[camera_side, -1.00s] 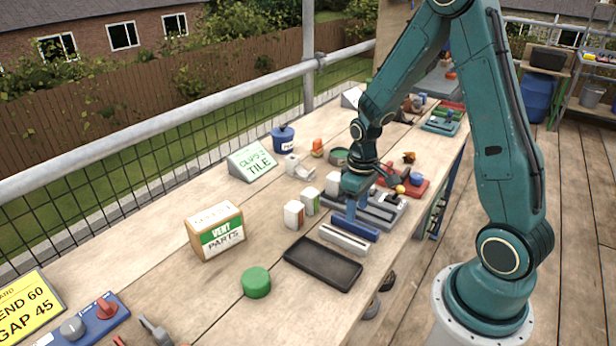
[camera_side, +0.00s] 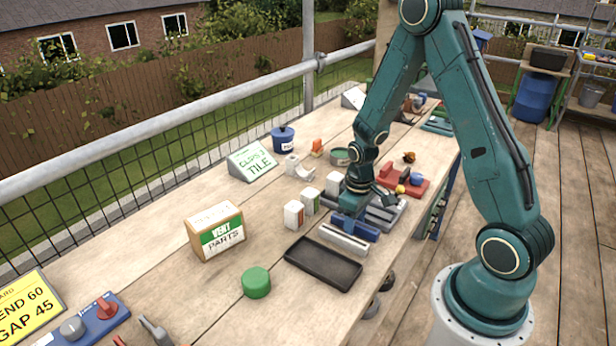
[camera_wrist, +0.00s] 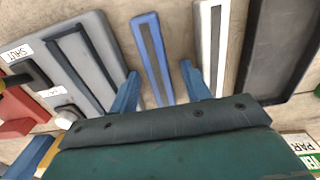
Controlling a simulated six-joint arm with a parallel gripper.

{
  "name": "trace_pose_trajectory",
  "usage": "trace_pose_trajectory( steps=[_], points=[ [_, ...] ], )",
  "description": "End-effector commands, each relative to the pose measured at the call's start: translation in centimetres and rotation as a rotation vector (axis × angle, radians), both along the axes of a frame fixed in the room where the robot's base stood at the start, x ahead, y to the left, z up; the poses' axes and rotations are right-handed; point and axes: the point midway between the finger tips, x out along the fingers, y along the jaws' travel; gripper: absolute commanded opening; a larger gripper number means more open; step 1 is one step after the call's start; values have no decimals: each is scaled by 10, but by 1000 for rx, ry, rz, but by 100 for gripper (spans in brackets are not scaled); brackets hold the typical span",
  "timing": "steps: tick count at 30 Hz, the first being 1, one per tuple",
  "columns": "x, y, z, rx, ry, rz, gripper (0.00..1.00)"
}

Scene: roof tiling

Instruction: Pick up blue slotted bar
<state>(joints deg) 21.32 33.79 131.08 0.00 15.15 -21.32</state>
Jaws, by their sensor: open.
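The blue slotted bar (camera_wrist: 152,55) has a dark slot along its length and lies on the wooden bench. In the side view the blue bar (camera_side: 361,229) shows beside the white bar, partly behind my gripper. My gripper (camera_wrist: 158,80) is open, and its two blue fingers stand on either side of the blue bar in the wrist view. The right finger is near the white slotted bar (camera_wrist: 212,45). In the side view my gripper (camera_side: 347,222) points down close over the blue bar. I cannot tell whether the fingers touch the bench.
A black tray (camera_side: 323,264) lies in front of the white bar. A grey fixture (camera_wrist: 62,62) with labels is on the other side of the blue bar. Small white-and-green boxes (camera_side: 294,214) stand to the left. A red fixture (camera_side: 411,184) sits behind.

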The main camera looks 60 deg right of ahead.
Motion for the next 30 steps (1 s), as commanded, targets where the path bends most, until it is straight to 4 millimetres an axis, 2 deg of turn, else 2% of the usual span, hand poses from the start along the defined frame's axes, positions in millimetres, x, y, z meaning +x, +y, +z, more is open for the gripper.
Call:
trace_pose_trajectory(
  steps=[11, 18, 19, 30],
  points=[
    [0, 0, 0, 0, 0, 0, 47],
    [0, 0, 0, 0, -1, 0, 2],
    [0, 0, 0, 0, -1, 0, 0],
    [0, 0, 2, -1, -2, 0, 0]
  ],
)
